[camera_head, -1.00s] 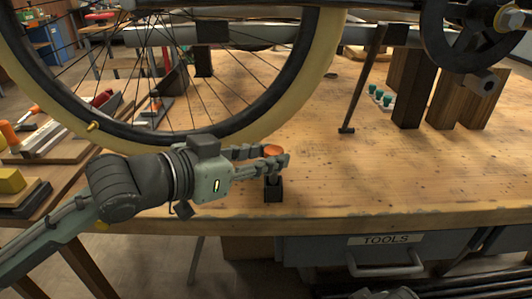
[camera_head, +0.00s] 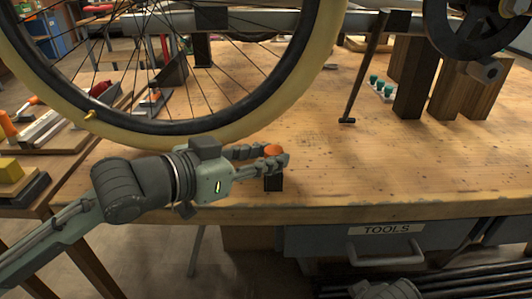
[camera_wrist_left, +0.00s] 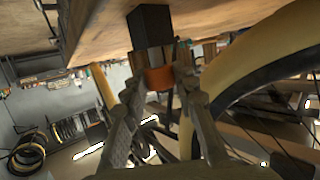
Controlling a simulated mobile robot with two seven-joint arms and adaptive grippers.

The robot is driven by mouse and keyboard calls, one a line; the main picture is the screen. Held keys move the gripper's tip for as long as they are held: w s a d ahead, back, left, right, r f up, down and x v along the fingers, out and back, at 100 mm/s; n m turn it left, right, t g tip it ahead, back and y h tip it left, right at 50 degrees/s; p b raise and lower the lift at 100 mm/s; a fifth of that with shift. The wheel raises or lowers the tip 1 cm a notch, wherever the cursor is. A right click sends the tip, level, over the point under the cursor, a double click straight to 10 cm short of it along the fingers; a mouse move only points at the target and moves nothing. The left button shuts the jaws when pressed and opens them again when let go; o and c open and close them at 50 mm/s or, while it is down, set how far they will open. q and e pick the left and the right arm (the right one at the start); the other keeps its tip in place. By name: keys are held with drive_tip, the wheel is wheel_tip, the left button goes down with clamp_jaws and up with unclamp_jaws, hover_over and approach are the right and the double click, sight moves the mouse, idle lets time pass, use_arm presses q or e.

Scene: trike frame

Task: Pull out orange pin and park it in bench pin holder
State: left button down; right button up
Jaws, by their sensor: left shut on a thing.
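The orange pin (camera_head: 273,150) shows as an orange head between the fingertips of my left gripper (camera_head: 268,158), above the front edge of the bench. The gripper is shut on it. The small black pin holder (camera_head: 273,184) stands on the bench directly below the pin, its top partly hidden by the fingers. In the left wrist view the orange head (camera_wrist_left: 158,78) sits between the fingers, right against the black holder (camera_wrist_left: 150,25) in the picture. The pin's shaft is hidden, so how deep it sits cannot be told. My right gripper is not clearly visible.
The wheel with its cream tyre (camera_head: 230,128) hangs just behind my left gripper. A tools drawer (camera_head: 390,240) is under the bench edge. The bench right of the holder is clear.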

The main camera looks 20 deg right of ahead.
use_arm(q)
drive_tip(key=shift+f, duration=0.1)
drive_tip(key=c, duration=1.1)
unclamp_jaws()
drive_tip(key=v, duration=1.2)
